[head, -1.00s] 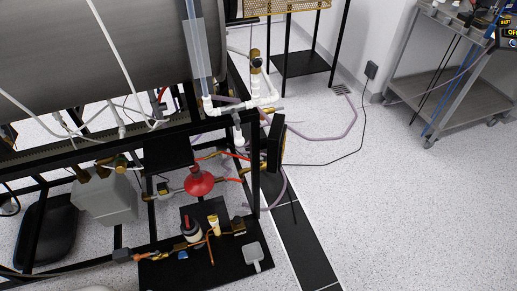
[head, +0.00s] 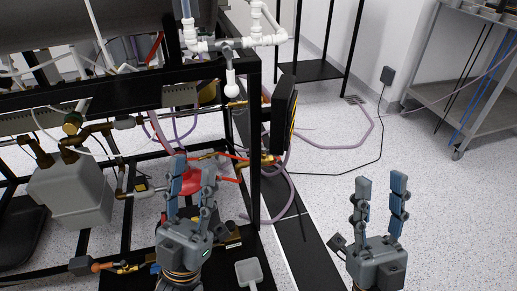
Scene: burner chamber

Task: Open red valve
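The red valve (head: 190,184) is a round red part on the piping under the black frame, left of centre in the head view. My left gripper (head: 192,168) points up in front of it, with the fingers spread and red showing between and beside them. The fingers hide much of the valve, and I cannot tell whether they touch it. My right gripper (head: 381,186) is open and empty over the speckled floor, well to the right of the frame.
A black frame post (head: 254,150) stands right of the valve, with a black panel (head: 285,115) beside it. A grey box (head: 70,190) sits at the left. A grey cart (head: 465,85) is at the back right. The right floor is mostly clear, with a purple hose and black cable.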

